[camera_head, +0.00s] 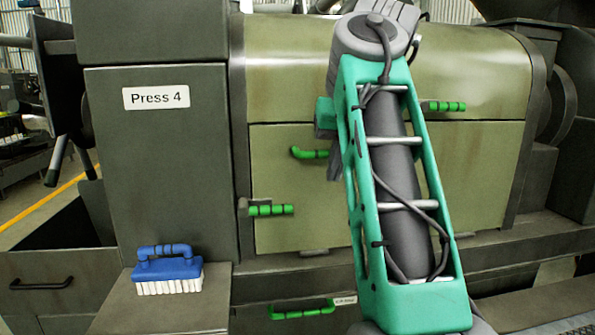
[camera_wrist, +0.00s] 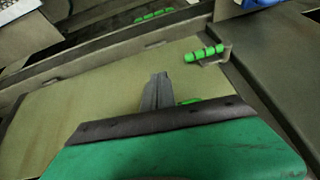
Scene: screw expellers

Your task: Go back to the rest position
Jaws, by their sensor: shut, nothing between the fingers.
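My arm stands in front of the press in the head view, its green link covering the middle of the machine. My gripper (camera_wrist: 158,78) shows in the wrist view as grey fingers closed together, with nothing between them. They are over the olive door panel (camera_wrist: 85,85), close to a green handle (camera_wrist: 190,101) that is partly hidden behind my gripper's housing. In the head view that bent green handle (camera_head: 310,153) is on the door, left of my arm. The gripper is mostly hidden behind my arm there. I cannot tell whether the fingers touch the panel.
A green latch handle (camera_head: 270,210) sticks out at the door's left edge, another (camera_head: 446,106) at the upper right. A lower green handle (camera_head: 302,312) is below.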

